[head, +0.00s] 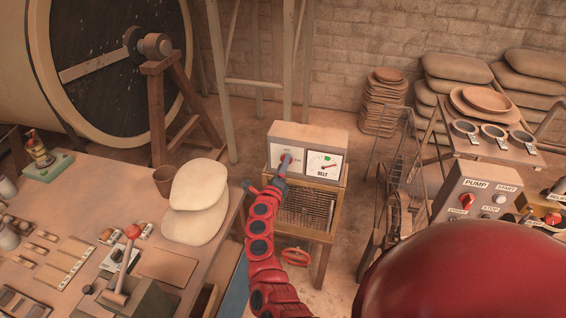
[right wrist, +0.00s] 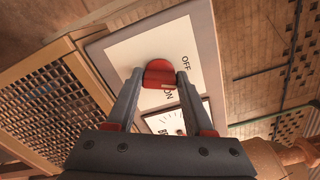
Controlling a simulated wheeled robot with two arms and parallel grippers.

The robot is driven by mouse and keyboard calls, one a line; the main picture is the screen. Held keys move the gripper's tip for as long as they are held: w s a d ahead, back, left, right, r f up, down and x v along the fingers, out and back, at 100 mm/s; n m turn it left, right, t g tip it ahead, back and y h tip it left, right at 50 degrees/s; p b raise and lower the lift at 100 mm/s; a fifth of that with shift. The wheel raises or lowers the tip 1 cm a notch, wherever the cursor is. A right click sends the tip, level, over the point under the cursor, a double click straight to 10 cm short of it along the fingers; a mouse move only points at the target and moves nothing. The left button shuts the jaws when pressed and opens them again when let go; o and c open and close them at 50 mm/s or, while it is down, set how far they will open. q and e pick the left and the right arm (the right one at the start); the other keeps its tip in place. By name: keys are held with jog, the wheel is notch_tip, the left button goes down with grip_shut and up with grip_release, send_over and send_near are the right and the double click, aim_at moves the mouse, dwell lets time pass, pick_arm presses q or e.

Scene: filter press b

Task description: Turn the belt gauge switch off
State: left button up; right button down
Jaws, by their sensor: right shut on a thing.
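The belt gauge box (head: 310,137) is a pale box on a wooden stand. Its front has a white switch plate and a white dial (head: 323,165) marked BELT, with a green patch and a red needle. The red switch knob (right wrist: 160,74) sits on the switch plate (right wrist: 125,50) in the right wrist view, between the words OFF and ON. A pale mark on the knob lies on the ON side. My right gripper (right wrist: 158,82) is shut on the knob, a finger on each side. In the head view my right gripper (head: 284,165) partly hides the plate. My left gripper is not in view.
A mesh panel (head: 303,210) fills the stand below the box. A workbench (head: 150,210) with pale sacks and tools is at left. A wire rack (head: 395,165) and a PUMP control box (head: 475,190) stand at right.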

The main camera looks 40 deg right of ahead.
jog(key=n+p, duration=0.2)
jog(key=n, duration=0.3)
jog(key=shift+a+p, duration=0.1)
jog(key=shift+p, duration=0.25)
jog(key=shift+f, duration=0.1)
dwell(0.3)
jog(key=shift+c, duration=1.4)
grip_release()
jog(key=b+v, duration=0.4)
jog(key=v, duration=1.3)
jog(key=shift+s, duration=0.2)
